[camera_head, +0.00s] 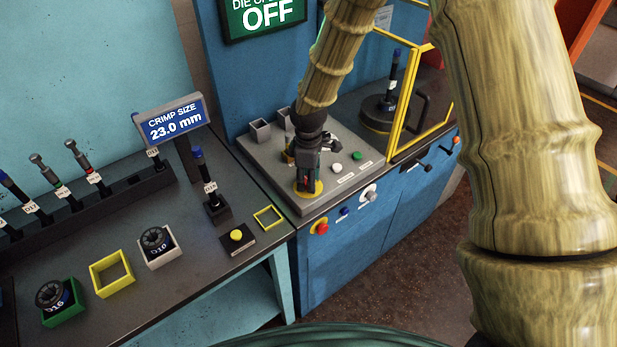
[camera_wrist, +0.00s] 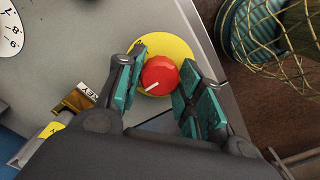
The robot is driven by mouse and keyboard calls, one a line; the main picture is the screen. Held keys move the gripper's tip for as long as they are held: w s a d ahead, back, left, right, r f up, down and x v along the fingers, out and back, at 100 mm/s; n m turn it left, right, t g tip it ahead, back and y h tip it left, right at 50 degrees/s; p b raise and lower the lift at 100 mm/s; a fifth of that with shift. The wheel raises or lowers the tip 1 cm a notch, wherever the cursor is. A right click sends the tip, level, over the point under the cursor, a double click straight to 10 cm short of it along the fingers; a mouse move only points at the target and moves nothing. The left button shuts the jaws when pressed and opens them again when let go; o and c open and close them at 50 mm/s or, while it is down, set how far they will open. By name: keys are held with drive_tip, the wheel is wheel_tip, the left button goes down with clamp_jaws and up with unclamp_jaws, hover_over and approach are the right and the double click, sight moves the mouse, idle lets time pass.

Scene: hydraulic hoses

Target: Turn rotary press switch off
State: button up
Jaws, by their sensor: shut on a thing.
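The rotary switch is a red round knob (camera_wrist: 160,76) with a white mark line, on a yellow disc (camera_wrist: 152,47) on a grey panel. In the wrist view the white line points to the lower left. My gripper (camera_wrist: 162,64) has its teal pads on both sides of the knob and is shut on it. In the head view my gripper (camera_head: 308,184) reaches down onto the grey control box (camera_head: 300,207); the yellow disc (camera_head: 316,189) shows below it, and the knob is mostly hidden.
A key switch with a KEY tag (camera_wrist: 83,96) and a white dial (camera_wrist: 9,33) sit nearby. White (camera_head: 336,168) and green (camera_head: 356,156) buttons are right of my gripper. A red stop button (camera_head: 321,228) is on the blue front. A yellow guard frame (camera_head: 398,112) stands at right. A sign (camera_head: 265,17) reads OFF.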

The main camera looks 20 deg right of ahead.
idle(0.4)
drive_tip(key=o, duration=1)
drive_tip(key=shift+o, duration=0.2)
drive_tip(key=shift+r, duration=0.15)
wheel_tip(320, 180, up, 12)
